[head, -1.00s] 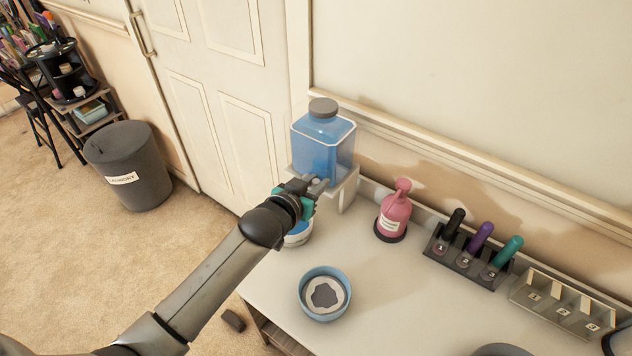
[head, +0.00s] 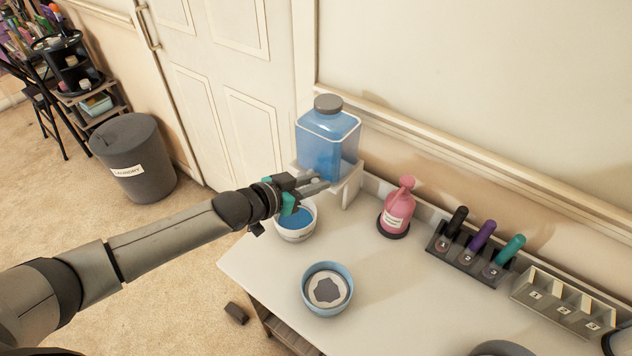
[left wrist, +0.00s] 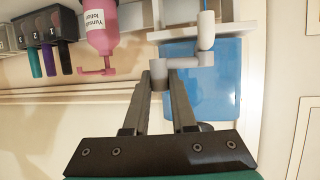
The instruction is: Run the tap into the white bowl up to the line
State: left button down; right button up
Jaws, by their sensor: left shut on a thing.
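The clear dispenser (head: 328,146) of blue liquid, with a grey lid, stands on a white stand (head: 350,185) at the back of the table. Its grey tap (left wrist: 206,32) shows in the left wrist view. My left gripper (head: 318,184) is shut on the tap's grey lever (left wrist: 182,63), in front of the dispenser. The white bowl (head: 296,234) stands below the tap, holding blue liquid. My gripper hides part of its far side. My right gripper is not in view.
A blue bowl (head: 339,306) with a grey patch inside stands nearer the front. A pink pump bottle (head: 398,206), a dark rack (head: 463,258) of markers and a pale empty rack (head: 562,304) stand to the right. The table (head: 400,300) between is clear.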

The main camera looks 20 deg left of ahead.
pick_arm(q)
jog(key=c, duration=0.7)
grip_release()
jog(key=shift+c, duration=0.2)
jog(key=shift+s, duration=0.1)
jog(key=p+v, duration=0.3)
jog(key=v, duration=1.2)
jog(key=shift+p, duration=0.35)
